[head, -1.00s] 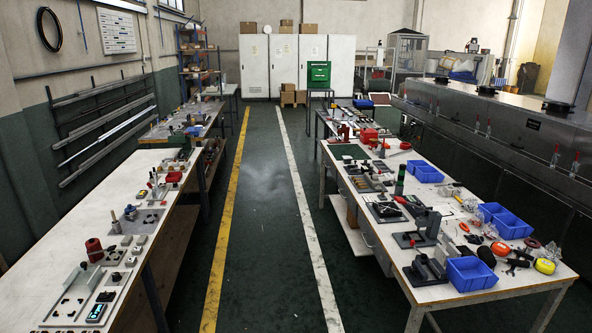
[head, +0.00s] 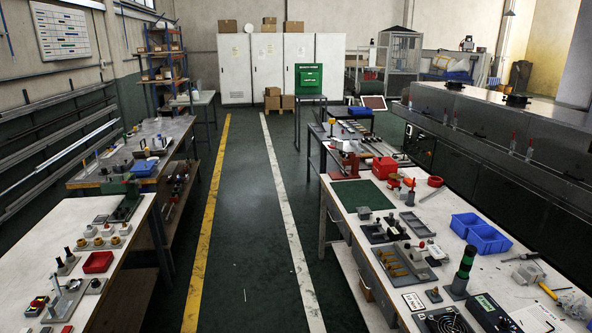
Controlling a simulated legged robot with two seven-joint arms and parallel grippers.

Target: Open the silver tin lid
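I cannot make out a silver tin or its lid in the head view. Small items on the benches are too small to tell apart fully. Neither of my grippers shows in the picture.
A clear dark green aisle (head: 248,200) runs ahead between yellow and white floor lines. A left workbench (head: 120,290) and right workbench (head: 335,200) carry tools, fixtures and blue bins (head: 489,239). A green cabinet (head: 309,78) and white cupboards (head: 267,65) stand at the far end.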

